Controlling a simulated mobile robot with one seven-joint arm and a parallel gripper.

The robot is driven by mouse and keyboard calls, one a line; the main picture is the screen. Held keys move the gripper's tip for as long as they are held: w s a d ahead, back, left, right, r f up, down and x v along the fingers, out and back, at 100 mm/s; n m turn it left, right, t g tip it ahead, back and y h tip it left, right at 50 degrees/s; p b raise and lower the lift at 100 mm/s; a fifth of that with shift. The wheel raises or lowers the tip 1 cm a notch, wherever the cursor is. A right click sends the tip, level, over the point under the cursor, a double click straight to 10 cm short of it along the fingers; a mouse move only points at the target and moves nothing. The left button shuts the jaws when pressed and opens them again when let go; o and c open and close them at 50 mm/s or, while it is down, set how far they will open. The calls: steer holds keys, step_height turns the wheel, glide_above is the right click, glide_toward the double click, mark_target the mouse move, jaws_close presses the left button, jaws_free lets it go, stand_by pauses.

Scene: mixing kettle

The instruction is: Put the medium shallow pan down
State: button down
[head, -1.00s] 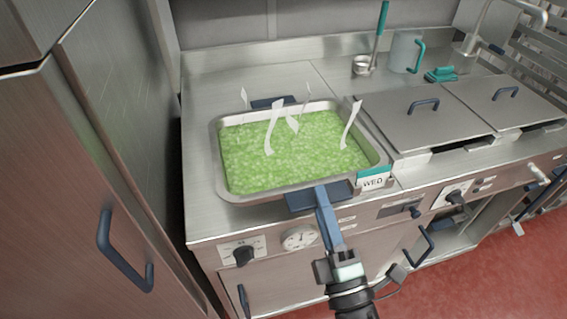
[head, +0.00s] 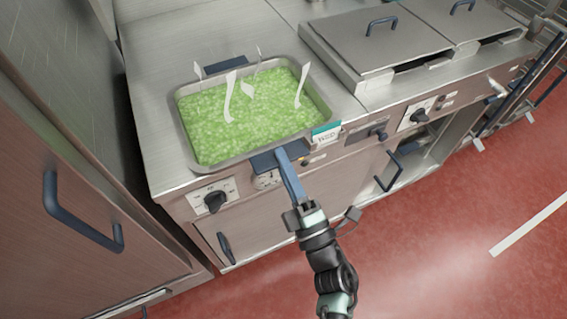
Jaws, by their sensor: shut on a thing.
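The medium shallow pan (head: 186,148) is a steel rectangular tray full of green contents, with several pale curled strips sticking up. It appears level at the left part of the steel counter, its near edge at the counter's front edge. I cannot tell whether its base touches the top. A white and teal day label (head: 326,133) is at its near right corner. Dark blue handles show at the far side (head: 224,66) and near side (head: 264,161). My gripper (head: 279,153) is shut on the near handle. The fingertips' contact is partly hidden.
Lidded steel units (head: 372,45) stand to the right of the pan. Bare counter (head: 150,60) lies left of and behind it. A tall steel cabinet (head: 60,130) with a blue handle stands at the left. Knobs (head: 214,199) line the front panel above the red floor.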

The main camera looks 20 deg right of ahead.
steer(key=c, duration=1.2)
jaws_free()
steer(key=o, duration=0.5)
steer(key=shift+c, duration=0.2)
steer(key=shift+s, duration=0.1)
steer(key=b+v, duration=0.1)
steer(key=v, duration=1.1)
steer(key=shift+b, duration=0.3)
